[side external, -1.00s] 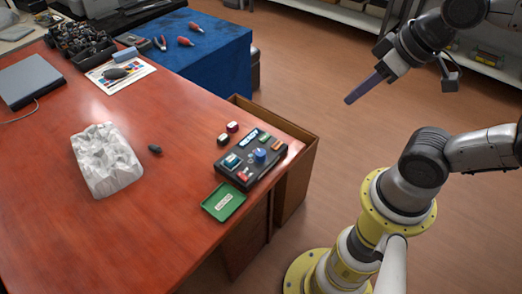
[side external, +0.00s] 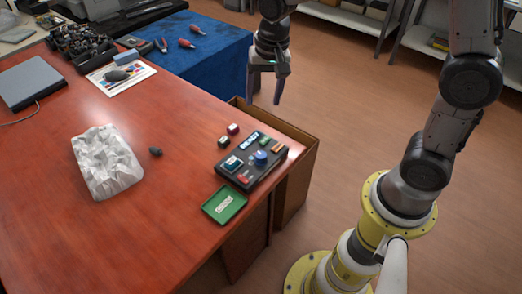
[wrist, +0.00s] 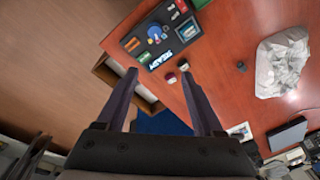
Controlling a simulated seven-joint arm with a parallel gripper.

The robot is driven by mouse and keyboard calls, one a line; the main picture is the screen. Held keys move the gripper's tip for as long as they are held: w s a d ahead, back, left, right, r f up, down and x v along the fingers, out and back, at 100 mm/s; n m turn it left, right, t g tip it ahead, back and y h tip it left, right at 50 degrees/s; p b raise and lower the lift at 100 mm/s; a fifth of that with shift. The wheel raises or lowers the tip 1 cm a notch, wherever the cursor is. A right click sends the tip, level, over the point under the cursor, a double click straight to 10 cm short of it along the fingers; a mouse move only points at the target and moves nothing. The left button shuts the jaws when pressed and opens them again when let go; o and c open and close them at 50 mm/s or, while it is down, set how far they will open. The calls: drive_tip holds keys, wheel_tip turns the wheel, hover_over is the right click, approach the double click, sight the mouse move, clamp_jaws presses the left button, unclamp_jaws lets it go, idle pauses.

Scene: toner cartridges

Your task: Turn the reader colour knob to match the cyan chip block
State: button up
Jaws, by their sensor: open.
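The black reader (side external: 237,177) lies near the right edge of the red desk. Its blue colour knob (side external: 261,157) stands on top; the knob's exact setting is too small to read. A teal-and-white block (side external: 233,162), which looks like the cyan chip block, sits at the reader's left part. The reader (wrist: 143,53) and knob (wrist: 154,32) also show at the top of the wrist view. My gripper (side external: 264,96) is open and empty, pointing down, high above and behind the reader and apart from it. Its two fingers also show in the wrist view (wrist: 160,72).
Two small blocks, one dark (side external: 223,141) and one reddish (side external: 233,128), stand behind the reader. A green tray (side external: 238,207) lies in front. An open wooden drawer or box (side external: 300,135) adjoins the desk's right edge. Crumpled white material (side external: 106,162) lies left.

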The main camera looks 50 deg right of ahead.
drive_tip(key=g, duration=0.2)
hover_over(261, 154)
wheel_tip(261, 154, down, 6)
wheel_tip(261, 154, down, 13)
drive_tip(key=shift+a+f, duration=0.1)
drive_tip(key=shift+c, duration=0.3)
clamp_jaws()
